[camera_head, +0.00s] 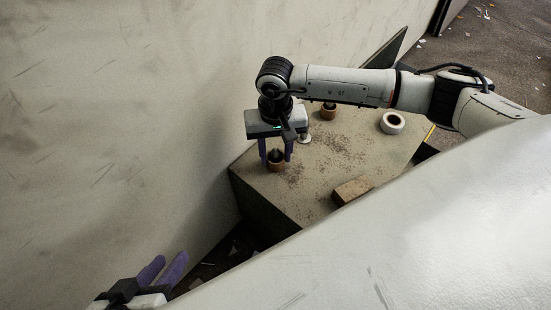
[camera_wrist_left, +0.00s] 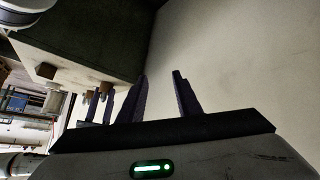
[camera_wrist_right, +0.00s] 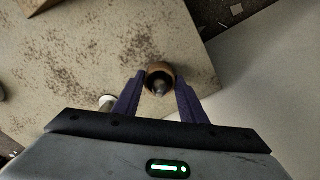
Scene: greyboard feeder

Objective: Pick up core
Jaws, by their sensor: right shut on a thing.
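A brown, ring-shaped core (camera_head: 276,167) stands upright at the left corner of the worn table. The right wrist view shows its open top (camera_wrist_right: 151,69), with a grey-tipped dark piece inside. My right gripper (camera_head: 276,158) points down, with its purple fingers on either side of this core and shut on it. The core appears to be at the table surface; I cannot tell whether it is lifted. A second brown core (camera_head: 328,113) stands further back. My left gripper (camera_head: 165,270) is open and empty at the lower left, away from the table; its spread fingers show in the left wrist view (camera_wrist_left: 160,100).
The speckled table (camera_head: 310,170) also bears a white roll (camera_head: 392,123), a brown block (camera_head: 352,191) and a small pale round piece (camera_head: 305,139) close to my right gripper. A tall grey wall (camera_head: 120,120) rises on the left. A pale panel (camera_head: 430,240) covers the lower right.

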